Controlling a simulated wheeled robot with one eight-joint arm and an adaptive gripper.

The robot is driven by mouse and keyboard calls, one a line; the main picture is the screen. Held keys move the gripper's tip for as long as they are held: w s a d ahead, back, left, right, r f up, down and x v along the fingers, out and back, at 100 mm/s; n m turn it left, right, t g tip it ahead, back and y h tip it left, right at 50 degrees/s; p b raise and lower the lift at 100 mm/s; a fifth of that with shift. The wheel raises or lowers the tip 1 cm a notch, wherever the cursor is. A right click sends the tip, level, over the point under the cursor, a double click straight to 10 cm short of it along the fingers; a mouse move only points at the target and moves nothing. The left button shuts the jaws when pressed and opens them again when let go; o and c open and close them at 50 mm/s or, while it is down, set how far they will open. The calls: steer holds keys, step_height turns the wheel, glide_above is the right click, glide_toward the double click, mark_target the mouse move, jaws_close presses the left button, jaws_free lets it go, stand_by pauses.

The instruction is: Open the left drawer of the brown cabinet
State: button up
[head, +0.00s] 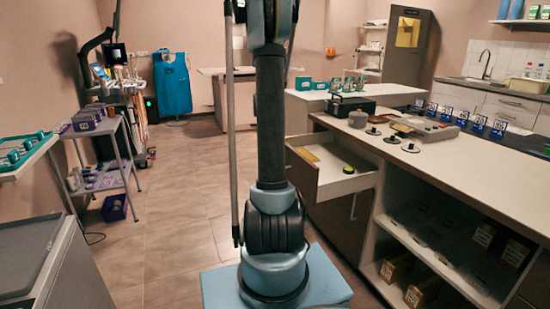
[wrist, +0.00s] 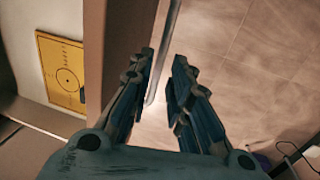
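The brown cabinet (head: 338,226) stands right of centre in the head view under a pale worktop. Its left drawer (head: 348,184) is pulled out, with its white inside showing. A yellow card and a round yellow-and-black item lie in it. In the wrist view, the brown drawer front (wrist: 95,55) is on the left, with the yellow card (wrist: 62,70) behind it. A thin metal handle (wrist: 168,40) shows in the gap between the fingers of my gripper (wrist: 163,85), nearer the left finger. The fingers are apart; contact is unclear. The head view does not show my gripper.
The worktop (head: 470,172) carries a black case, discs, a grey device and blue cards. Open shelves (head: 430,255) below hold boxes. A grey trolley (head: 105,165) and a grey unit (head: 50,265) stand on the left. The tiled floor (head: 180,210) between is clear.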

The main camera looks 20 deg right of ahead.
step_height(320, 180, up, 8)
steer(key=a, duration=0.1)
steer(key=shift+a+r, duration=0.15)
steer(key=shift+a, duration=0.15)
stand_by(0.3)
steer(key=s+a+r, duration=0.1)
steer(key=s+a, duration=0.3)
steer(key=s, duration=0.3)
steer(key=s+a+r+t+y, duration=0.1)
steer(key=s+a, duration=0.3)
steer(key=s, duration=0.3)
steer(key=s+a+r, duration=0.1)
steer(key=s+a, duration=0.3)
steer(key=s, duration=0.3)
steer(key=s+a+f, duration=0.3)
steer(key=s+f, duration=0.2)
steer(key=s, duration=0.4)
steer(key=s+a+f+t+y, duration=0.1)
steer(key=s+a+f, duration=0.2)
steer(key=s+f, duration=0.3)
steer(key=s, duration=0.3)
steer(key=shift+a+m, duration=0.3)
steer(key=shift+d, duration=0.1)
